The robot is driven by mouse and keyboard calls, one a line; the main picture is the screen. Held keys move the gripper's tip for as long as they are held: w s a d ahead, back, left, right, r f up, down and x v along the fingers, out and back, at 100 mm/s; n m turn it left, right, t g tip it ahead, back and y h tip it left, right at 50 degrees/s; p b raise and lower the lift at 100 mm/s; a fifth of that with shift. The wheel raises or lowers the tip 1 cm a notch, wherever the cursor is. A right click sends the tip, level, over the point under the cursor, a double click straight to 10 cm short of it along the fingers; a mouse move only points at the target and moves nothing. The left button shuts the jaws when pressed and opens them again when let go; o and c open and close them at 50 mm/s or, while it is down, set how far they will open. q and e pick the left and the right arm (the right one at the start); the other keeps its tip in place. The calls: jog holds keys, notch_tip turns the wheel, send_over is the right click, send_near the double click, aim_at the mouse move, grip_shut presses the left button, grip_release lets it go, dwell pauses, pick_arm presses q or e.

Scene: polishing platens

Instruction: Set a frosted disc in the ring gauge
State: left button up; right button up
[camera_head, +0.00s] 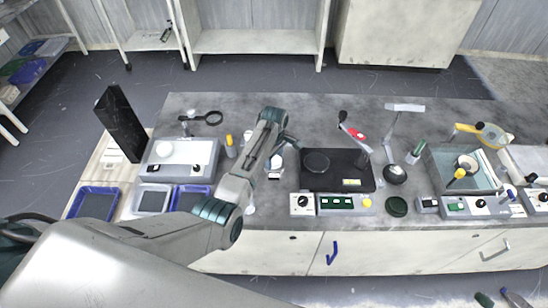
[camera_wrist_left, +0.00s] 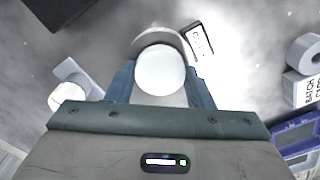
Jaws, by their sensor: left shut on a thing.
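My left gripper (camera_wrist_left: 160,82) is shut on a white frosted disc (camera_wrist_left: 161,70), which sits between its two blue fingers in the left wrist view. A grey, round-edged piece that looks like the ring gauge (camera_wrist_left: 150,36) shows just behind the disc, with a small printed label beside it. The disc overlaps it in the picture, and I cannot tell whether they touch. In the head view my left arm hangs over the bench and hides most of the gripper; a pale round piece (camera_head: 276,162) shows beside it. My right gripper is not in view.
Another white round piece (camera_wrist_left: 67,94) lies on a grey holder at the left of the wrist view. A batch card holder (camera_wrist_left: 305,88) stands at the right. In the head view a black platen unit (camera_head: 338,183) stands right of my arm, and a white-topped machine (camera_head: 180,158) stands left.

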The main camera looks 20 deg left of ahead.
pick_arm(q)
jog(key=shift+f, duration=0.1)
dwell(0.3)
dwell(0.3)
jog(key=o, duration=1.1)
notch_tip(320, 180, up, 11)
jog(key=b, duration=0.1)
jog(key=shift+f, duration=0.15)
